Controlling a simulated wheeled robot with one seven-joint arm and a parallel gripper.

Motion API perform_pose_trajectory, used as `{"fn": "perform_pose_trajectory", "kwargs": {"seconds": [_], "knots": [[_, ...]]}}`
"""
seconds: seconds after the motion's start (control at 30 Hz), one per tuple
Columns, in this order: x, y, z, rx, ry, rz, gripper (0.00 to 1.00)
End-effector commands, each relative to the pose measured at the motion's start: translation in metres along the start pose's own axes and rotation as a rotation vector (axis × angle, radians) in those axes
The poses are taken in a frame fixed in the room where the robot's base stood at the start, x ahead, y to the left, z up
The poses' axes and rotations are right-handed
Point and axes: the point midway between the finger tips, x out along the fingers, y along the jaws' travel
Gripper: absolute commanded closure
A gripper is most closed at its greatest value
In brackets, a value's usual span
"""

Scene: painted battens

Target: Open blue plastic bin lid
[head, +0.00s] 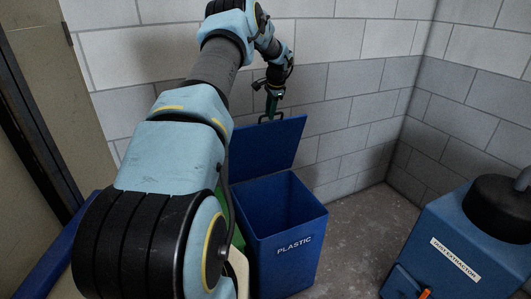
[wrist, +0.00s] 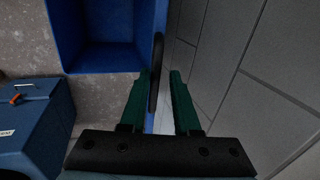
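The blue bin (head: 285,245) marked PLASTIC stands near the wall, with its open mouth and dark inside showing. Its blue lid (head: 268,152) stands raised, tilted up at the back of the bin. A black handle (head: 266,119) shows at the lid's upper edge. My gripper (head: 272,101) is above the lid's top edge, at the handle. In the wrist view, my gripper's green fingers (wrist: 159,73) are apart, with the dark handle (wrist: 157,55) between them, nearer the left finger. I cannot tell whether a finger touches it. The bin (wrist: 110,62) is at upper left there.
A blue extractor machine (head: 450,245) with a black top stands at the right. A grey block wall (head: 350,80) is close behind the lid and gripper. Concrete floor (head: 365,225) is clear between bin and extractor. Something green is partly hidden left of the bin.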

Motion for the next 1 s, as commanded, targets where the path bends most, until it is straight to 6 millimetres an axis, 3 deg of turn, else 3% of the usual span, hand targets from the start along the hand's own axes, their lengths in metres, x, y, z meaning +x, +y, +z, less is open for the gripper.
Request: {"fn": "perform_pose_trajectory", "kwargs": {"seconds": [0.7, 1.0], "knots": [[-0.069, 0.000, -0.002, 0.002, 0.002, -0.002, 0.70], [-0.078, 0.000, -0.001, 0.001, 0.002, 0.000, 0.70]]}}
